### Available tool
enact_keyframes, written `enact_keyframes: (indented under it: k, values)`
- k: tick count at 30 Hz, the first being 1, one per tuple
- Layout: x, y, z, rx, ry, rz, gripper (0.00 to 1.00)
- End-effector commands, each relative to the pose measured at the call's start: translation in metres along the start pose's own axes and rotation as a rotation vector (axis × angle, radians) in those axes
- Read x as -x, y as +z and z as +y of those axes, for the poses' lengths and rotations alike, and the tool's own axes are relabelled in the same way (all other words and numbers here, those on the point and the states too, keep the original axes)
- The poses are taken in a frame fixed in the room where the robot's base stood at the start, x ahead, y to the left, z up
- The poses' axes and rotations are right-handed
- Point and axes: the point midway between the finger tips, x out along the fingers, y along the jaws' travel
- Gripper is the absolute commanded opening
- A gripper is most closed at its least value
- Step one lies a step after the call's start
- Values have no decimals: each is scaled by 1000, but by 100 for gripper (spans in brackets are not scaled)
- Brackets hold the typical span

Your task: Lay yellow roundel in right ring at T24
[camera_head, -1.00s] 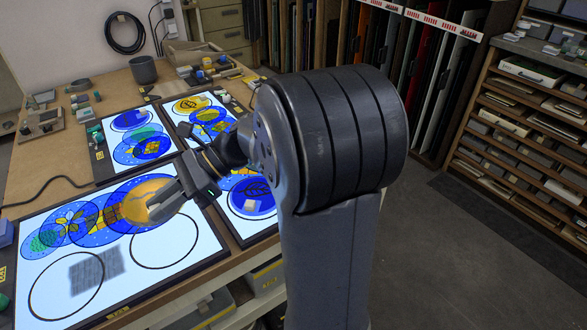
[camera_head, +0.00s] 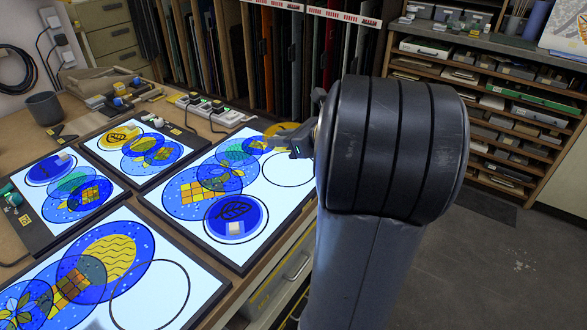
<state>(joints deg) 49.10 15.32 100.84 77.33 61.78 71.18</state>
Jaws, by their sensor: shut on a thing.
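My gripper (camera_head: 286,146) is shut on a yellow roundel (camera_head: 290,132), seen edge-on to partly tilted behind the fingers. It is held at the far right end of the right light panel (camera_head: 262,216). Part of the roundel is hidden by my gripper and arm. An empty black ring outline (camera_head: 289,172) lies on the right end of that panel, just below my gripper in the picture. I cannot tell the height of the roundel above the panel. The panel's left part bears overlapping blue and patterned roundels (camera_head: 192,193).
Another lit panel with an empty ring (camera_head: 150,294) lies at the front left. Two smaller lit panels (camera_head: 117,175) with roundels lie behind it. A blue roundel with a pale block (camera_head: 237,217) lies on the right panel. A power strip (camera_head: 215,110) stands behind.

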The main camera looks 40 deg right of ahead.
Motion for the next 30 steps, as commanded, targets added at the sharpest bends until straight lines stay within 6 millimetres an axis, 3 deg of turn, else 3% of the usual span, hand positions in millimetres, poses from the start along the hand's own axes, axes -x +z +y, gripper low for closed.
enact_keyframes:
  k: [6,18,30]
  values:
    - [-16,-41,-1,-10,-4,2,0]
    - [-34,-84,0,-6,-2,1,0]
    - [-37,-91,0,-3,-3,0,0]
